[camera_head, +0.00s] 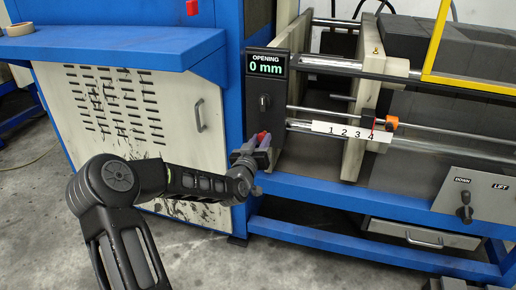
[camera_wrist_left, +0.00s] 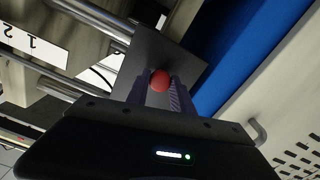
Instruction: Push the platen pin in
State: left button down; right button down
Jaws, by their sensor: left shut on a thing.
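The platen pin shows as a red knob (camera_head: 264,137) at the lower part of the dark panel of the press. It also shows as a red ball (camera_wrist_left: 160,80) in the left wrist view. My left gripper (camera_head: 258,148) is at the panel, with its fingers on either side of the red knob and shut on it. The pin's shaft is hidden by the fingers and the panel. The dark panel (camera_head: 262,90) carries a display reading "OPENING 0 mm".
Cream platens (camera_head: 366,100) stand on steel rods right of the panel. A white scale (camera_head: 345,134) numbered 1 to 4 has an orange marker (camera_head: 391,123) near it. A lever marked DOWN and LIFT (camera_head: 465,212) is at the right. A blue shelf (camera_head: 120,52) juts out at the left.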

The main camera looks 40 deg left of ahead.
pick_arm(q)
jog(key=c, duration=1.1)
grip_release()
jog(key=p+v, duration=0.2)
jog(key=v, duration=0.5)
jog(key=shift+s, duration=0.35)
jog(key=shift+d, duration=0.1)
